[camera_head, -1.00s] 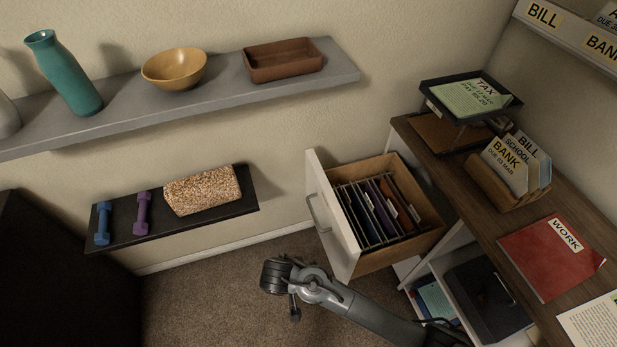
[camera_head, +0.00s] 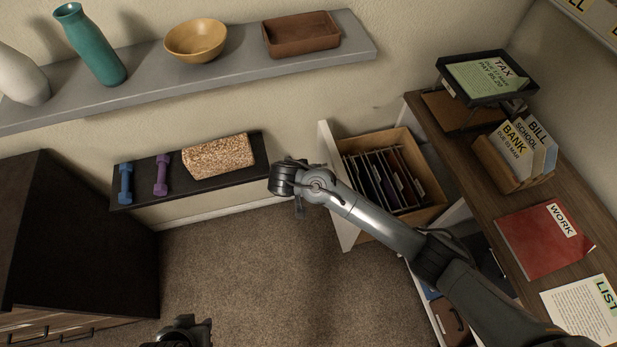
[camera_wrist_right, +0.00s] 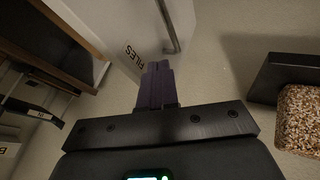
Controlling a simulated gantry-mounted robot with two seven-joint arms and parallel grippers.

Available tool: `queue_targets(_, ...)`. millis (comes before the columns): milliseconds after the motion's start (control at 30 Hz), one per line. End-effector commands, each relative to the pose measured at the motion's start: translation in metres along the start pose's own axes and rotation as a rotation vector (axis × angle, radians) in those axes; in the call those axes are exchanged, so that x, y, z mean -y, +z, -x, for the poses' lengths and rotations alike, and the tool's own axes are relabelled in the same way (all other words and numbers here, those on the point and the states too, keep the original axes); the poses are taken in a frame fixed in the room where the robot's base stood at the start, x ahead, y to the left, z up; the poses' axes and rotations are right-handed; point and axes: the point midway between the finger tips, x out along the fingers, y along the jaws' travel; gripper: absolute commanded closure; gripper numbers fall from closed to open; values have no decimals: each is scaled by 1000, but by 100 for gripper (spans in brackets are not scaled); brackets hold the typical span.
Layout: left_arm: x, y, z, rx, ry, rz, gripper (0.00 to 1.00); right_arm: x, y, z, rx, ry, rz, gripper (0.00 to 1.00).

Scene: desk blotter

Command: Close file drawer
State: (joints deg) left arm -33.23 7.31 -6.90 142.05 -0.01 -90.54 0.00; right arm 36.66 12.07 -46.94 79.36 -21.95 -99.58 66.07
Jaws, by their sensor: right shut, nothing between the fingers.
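The file drawer (camera_head: 393,141) is pulled open from the desk, with hanging folders (camera_head: 385,180) inside. Its white front (camera_head: 335,190) faces left and is partly hidden by my right arm. In the right wrist view the drawer front (camera_wrist_right: 112,28) shows a FILES label and a metal handle (camera_wrist_right: 168,28). My right gripper (camera_wrist_right: 156,72) is shut and empty, its fingers pointing toward the front near the label; I cannot tell if they touch it. In the head view the right gripper (camera_head: 300,209) is left of the drawer front. My left gripper (camera_head: 183,332) is partly in view at the bottom edge, its fingers unclear.
The wooden desk top (camera_head: 480,207) right of the drawer holds a paper tray (camera_head: 487,78), a letter holder (camera_head: 513,165) and a red folder (camera_head: 543,240). A low black shelf (camera_head: 190,188) with dumbbells is on the left. The carpet (camera_head: 260,270) is clear.

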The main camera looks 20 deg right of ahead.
Motion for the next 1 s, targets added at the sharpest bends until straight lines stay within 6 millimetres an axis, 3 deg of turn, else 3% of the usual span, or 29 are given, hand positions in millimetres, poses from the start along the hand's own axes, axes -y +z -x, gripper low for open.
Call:
queue_targets(100,0,2,-8,0,0,0,71,0,1,-24,1,4,-1,100)
queue_targets(300,0,2,-6,0,0,1,71,-23,0,-33,0,1,-1,100)
queue_targets(500,-2,1,-6,-2,6,8,71,-34,0,-39,0,1,-1,100)
queue_targets(1000,-3,1,-5,-3,8,11,71,-37,0,-40,0,1,-1,100)
